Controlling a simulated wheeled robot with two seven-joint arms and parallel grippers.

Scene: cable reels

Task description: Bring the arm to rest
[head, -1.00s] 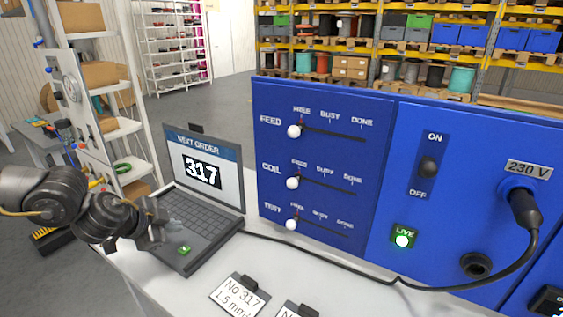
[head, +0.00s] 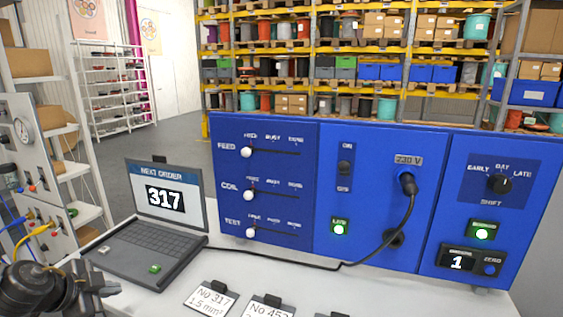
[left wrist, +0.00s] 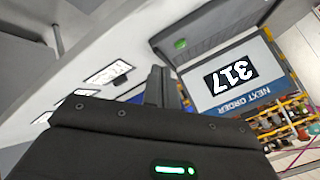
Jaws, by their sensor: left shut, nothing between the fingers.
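My left gripper (head: 98,287) is at the lower left of the head view, in front of and below the laptop. Its fingers (left wrist: 160,88) show in the left wrist view, shut with nothing between them. The laptop (head: 150,245) stands open on the white table, its screen reading NEXT ORDER 317; the screen also shows upside down in the left wrist view (left wrist: 215,100). The gripper looks apart from the laptop. My right gripper is in neither view.
A blue panel (head: 270,215) with FEED, COIL and TEST sliders, a plugged-in cable (head: 408,215) and a SHIFT dial (head: 499,184) stands behind the table (head: 175,301). Label cards (head: 211,298) lie at the front. A grey shelf (head: 62,165) stands at the left.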

